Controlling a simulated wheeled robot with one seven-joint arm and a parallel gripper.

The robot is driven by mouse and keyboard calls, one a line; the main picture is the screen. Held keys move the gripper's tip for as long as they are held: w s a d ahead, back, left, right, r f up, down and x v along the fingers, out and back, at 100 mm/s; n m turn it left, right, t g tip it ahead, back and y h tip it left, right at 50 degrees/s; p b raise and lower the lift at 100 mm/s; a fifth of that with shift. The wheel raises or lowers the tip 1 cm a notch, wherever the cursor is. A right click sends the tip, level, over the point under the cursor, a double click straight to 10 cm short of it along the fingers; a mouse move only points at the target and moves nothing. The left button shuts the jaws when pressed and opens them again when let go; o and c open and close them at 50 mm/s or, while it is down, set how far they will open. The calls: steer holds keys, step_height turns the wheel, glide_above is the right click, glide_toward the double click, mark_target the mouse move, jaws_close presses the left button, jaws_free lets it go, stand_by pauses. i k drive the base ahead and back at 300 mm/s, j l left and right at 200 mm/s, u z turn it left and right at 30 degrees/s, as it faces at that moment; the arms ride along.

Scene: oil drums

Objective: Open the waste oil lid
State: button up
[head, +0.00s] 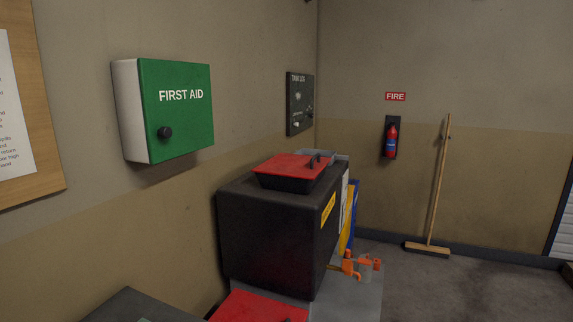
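A red lid (292,169) with a black handle lies shut on top of a black tank (262,235) against the left wall. A yellow label (328,209) is on the tank's side; its words are too small to read. A second red lid (255,307) shows at the bottom edge, partly cut off by the frame. I cannot tell from the labels which lid is the waste oil one. My gripper is not in view.
A green first aid box (180,112) and a dark cabinet (298,103) hang on the wall. Orange taps (350,265) stick out at the tank's right. A broom (436,195) leans near a fire extinguisher (391,140). The floor (450,290) at right is clear.

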mark_target(302, 167)
steer(key=i+l+u, duration=0.1)
steer(key=i, duration=0.75)
